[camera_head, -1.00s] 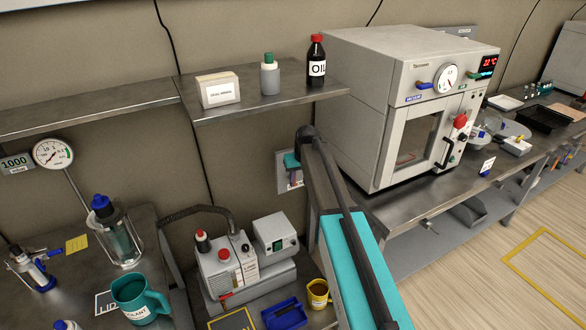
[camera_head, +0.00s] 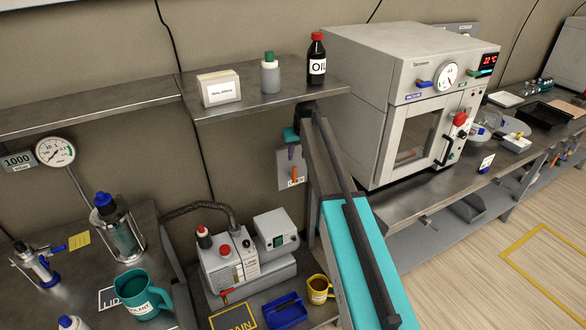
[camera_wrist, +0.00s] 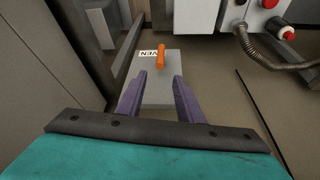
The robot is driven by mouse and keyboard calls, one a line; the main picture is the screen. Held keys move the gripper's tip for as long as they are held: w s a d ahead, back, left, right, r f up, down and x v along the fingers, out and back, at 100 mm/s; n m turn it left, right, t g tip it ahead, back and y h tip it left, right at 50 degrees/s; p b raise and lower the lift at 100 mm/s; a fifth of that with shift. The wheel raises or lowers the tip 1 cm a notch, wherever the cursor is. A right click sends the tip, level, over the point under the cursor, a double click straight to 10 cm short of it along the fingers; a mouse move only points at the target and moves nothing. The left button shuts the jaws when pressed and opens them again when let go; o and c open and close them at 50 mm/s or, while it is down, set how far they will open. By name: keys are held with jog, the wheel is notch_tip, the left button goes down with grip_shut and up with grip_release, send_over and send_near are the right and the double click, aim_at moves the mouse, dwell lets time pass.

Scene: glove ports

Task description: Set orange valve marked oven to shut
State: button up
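The orange valve handle (camera_wrist: 160,60) sits on a grey wall plate (camera_wrist: 160,92) with a white label beside it, of which "VEN" can be read in the wrist view. In the head view the orange handle (camera_head: 291,152) looks close to upright on the plate (camera_head: 288,175), under the shelf. My gripper (camera_wrist: 159,76) is open, with its two purple fingers apart. The handle lies just beyond the fingertips, near the middle of the gap. Nothing is held, and I see no contact. My arm hides part of the plate's surroundings in the head view.
A steel shelf (camera_head: 262,103) with a box (camera_head: 220,90) and bottles overhangs the plate. The white oven (camera_head: 390,120) stands right of my arm. A pump (camera_head: 230,262) with a dark hose, a blue tray (camera_head: 285,312) and a yellow mug (camera_head: 318,290) are below.

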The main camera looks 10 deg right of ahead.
aim_at(295, 166)
jog(key=shift+p+x, duration=1.3)
jog(key=shift+x, duration=4.15)
jog(key=shift+c, duration=0.4)
